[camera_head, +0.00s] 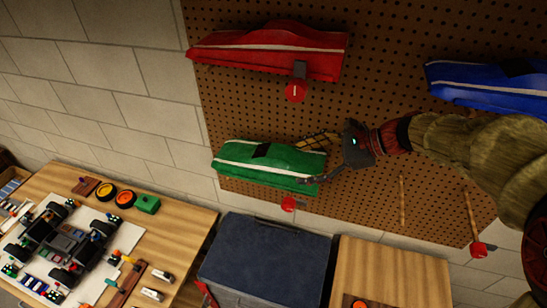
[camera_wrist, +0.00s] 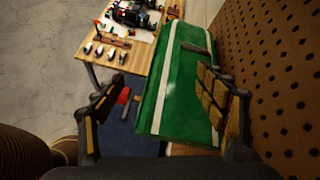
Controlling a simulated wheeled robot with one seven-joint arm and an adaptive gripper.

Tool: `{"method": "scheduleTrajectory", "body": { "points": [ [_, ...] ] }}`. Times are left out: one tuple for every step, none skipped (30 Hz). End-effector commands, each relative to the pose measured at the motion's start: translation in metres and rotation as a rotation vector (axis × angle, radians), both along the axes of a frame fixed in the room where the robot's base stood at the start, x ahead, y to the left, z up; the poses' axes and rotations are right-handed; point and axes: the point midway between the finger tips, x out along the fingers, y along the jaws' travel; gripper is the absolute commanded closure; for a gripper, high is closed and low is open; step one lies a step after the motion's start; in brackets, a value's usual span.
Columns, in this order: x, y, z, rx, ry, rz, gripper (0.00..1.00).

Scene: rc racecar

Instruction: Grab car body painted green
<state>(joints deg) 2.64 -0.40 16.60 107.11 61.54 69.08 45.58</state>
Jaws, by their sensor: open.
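The green car body (camera_head: 262,168) with a white stripe hangs on the pegboard, below the red body, in the head view. My gripper (camera_head: 315,161) is at its right end, with one finger above and one below. In the wrist view the green body (camera_wrist: 186,85) stretches away between my open fingers (camera_wrist: 155,115). The right finger with yellow pads overlaps its near right edge. The left finger is apart from it, with a gap between. I cannot tell whether the right finger touches the body.
A red car body (camera_head: 270,50) and a blue one (camera_head: 495,85) hang on the pegboard (camera_head: 380,60). A red-ended peg (camera_head: 289,204) sits under the green body. Below stand a dark cabinet (camera_head: 262,262) and a wooden table (camera_head: 185,225) with a car chassis (camera_head: 60,240).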

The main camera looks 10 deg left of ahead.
Motion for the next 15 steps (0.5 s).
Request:
{"method": "scheduleTrajectory", "body": {
  "points": [
    [0.016,0.005,-0.004,0.051,0.055,-0.039,0.28],
    [0.024,0.007,-0.006,0.080,0.085,-0.060,0.28],
    [0.034,0.010,-0.007,0.116,0.122,-0.086,0.28],
    [0.041,0.012,-0.007,0.141,0.145,-0.103,0.28],
    [0.047,0.013,-0.008,0.162,0.165,-0.119,0.28],
    [0.053,0.015,-0.008,0.187,0.190,-0.137,0.28],
    [0.057,0.016,-0.009,0.201,0.204,-0.147,0.28],
    [0.061,0.017,-0.010,0.215,0.218,-0.155,0.28],
    [0.064,0.017,-0.010,0.228,0.230,-0.164,0.28],
    [0.066,0.018,-0.010,0.235,0.236,-0.169,0.28],
    [0.068,0.019,-0.010,0.240,0.240,-0.172,0.28],
    [0.069,0.022,-0.011,0.244,0.245,-0.174,0.28],
    [0.069,0.024,-0.012,0.245,0.246,-0.175,0.28],
    [0.070,0.027,-0.013,0.245,0.247,-0.175,0.28],
    [0.070,0.030,-0.015,0.245,0.247,-0.175,0.28]
  ]
}}
